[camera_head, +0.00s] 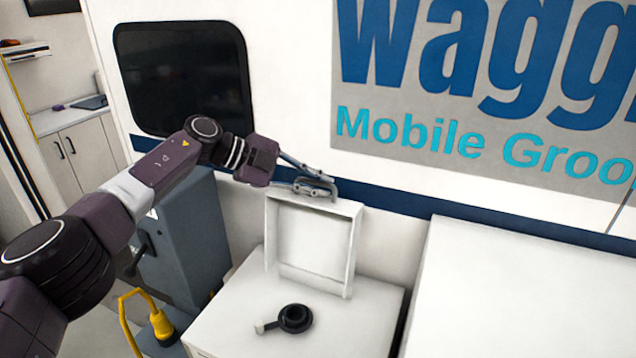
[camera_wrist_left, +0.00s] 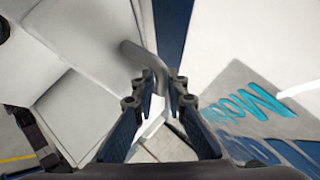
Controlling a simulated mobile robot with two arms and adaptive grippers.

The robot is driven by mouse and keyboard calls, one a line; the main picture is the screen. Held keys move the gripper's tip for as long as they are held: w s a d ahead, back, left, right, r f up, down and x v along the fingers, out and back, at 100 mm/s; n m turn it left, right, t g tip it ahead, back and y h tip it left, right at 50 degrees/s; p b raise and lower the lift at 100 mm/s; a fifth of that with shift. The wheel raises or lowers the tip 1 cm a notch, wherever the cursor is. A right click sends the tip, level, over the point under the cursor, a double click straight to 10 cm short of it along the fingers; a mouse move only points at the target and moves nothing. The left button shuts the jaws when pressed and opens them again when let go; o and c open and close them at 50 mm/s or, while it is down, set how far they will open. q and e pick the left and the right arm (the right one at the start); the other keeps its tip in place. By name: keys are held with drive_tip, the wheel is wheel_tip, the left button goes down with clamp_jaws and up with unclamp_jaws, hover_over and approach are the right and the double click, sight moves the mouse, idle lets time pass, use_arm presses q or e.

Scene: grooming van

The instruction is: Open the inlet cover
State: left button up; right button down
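The inlet cover (camera_head: 312,243) is a white square panel with a raised rim. It stands nearly upright at the back of a white box, close to the van wall. A black round inlet (camera_head: 294,318) with a small pale tab lies uncovered on the box top. My left gripper (camera_head: 318,187) is at the cover's upper edge. In the left wrist view its fingers (camera_wrist_left: 161,88) close in on both sides of a bent grey handle (camera_wrist_left: 146,58); the exact contact is partly hidden. My right gripper is not in view.
The white box top (camera_head: 355,318) is mostly bare. A larger white box (camera_head: 520,290) stands to the right. A grey cabinet (camera_head: 190,235) and a yellow hose or handle (camera_head: 130,305) are on the left. The van wall (camera_head: 290,70) is close behind.

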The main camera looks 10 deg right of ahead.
use_arm(q)
drive_tip(key=shift+w, duration=0.1)
drive_tip(key=v, duration=1.1)
drive_tip(key=shift+a+r, duration=0.25)
drive_tip(key=shift+a, duration=0.1)
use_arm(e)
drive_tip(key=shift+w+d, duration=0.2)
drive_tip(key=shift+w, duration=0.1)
